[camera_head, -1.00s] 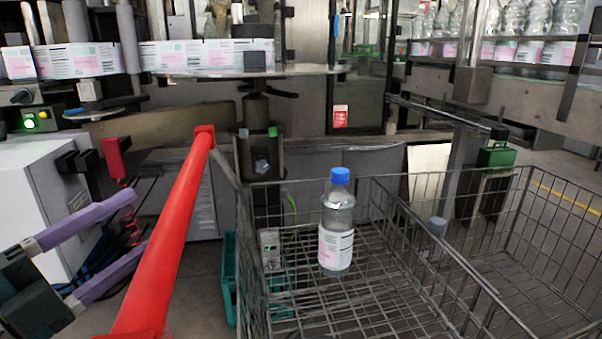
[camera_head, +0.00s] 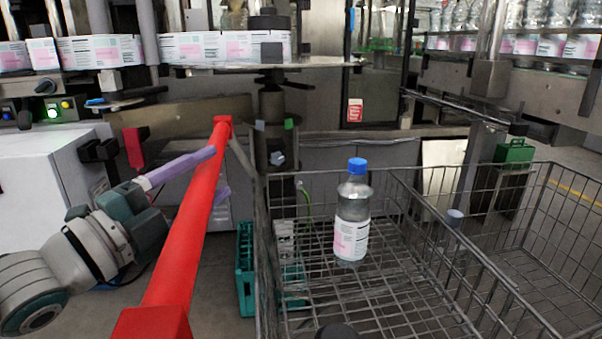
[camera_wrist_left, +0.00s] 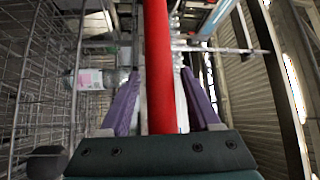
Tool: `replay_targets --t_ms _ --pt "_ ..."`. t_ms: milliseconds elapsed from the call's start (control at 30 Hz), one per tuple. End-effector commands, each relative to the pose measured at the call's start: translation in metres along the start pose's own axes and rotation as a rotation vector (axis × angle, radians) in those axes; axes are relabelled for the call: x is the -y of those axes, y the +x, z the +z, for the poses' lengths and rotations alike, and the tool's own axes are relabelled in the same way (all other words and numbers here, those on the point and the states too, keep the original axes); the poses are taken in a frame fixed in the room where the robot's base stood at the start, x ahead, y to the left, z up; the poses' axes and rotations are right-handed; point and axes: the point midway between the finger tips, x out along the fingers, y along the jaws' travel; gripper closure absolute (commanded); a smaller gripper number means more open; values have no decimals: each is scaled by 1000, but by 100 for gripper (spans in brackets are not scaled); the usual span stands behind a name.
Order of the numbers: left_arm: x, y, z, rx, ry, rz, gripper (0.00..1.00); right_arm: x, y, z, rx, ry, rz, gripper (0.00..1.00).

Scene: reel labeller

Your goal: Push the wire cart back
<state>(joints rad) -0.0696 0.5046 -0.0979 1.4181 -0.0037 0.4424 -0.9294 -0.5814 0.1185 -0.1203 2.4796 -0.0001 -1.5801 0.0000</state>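The wire cart (camera_head: 405,300) stands right of centre in the head view, a grey mesh basket with a red handle bar (camera_head: 188,235) along its left side. A clear bottle (camera_head: 352,235) with a blue cap and a pink-and-white label stands upright in it. My left gripper (camera_head: 217,172) is at the bar, its purple fingers reaching across it and partly hidden by it. In the left wrist view, the bar (camera_wrist_left: 160,75) runs between the two spread fingers, with a gap visible on each side. My right gripper is not in view.
A teal crate (camera_head: 246,268) is on the floor beside the cart's left side. A white cabinet (camera_head: 35,185) stands at the left. Labelling machinery with a row of labelled containers (camera_head: 100,50) runs along the back. A green box (camera_head: 513,152) is behind the cart at right.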

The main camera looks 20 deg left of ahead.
Motion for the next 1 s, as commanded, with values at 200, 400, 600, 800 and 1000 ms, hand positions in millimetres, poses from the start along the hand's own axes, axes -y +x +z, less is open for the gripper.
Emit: replay_targets --t_ms 200,400,600,800,1000 --pt "0 0 0 0 0 0 62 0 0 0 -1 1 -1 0" --pt "0 0 0 0 0 0 85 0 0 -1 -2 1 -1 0" --pt "0 0 0 0 0 0 100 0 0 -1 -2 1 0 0" --pt "0 0 0 0 0 0 100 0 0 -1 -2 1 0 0" --pt "0 0 0 0 0 0 100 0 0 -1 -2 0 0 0"
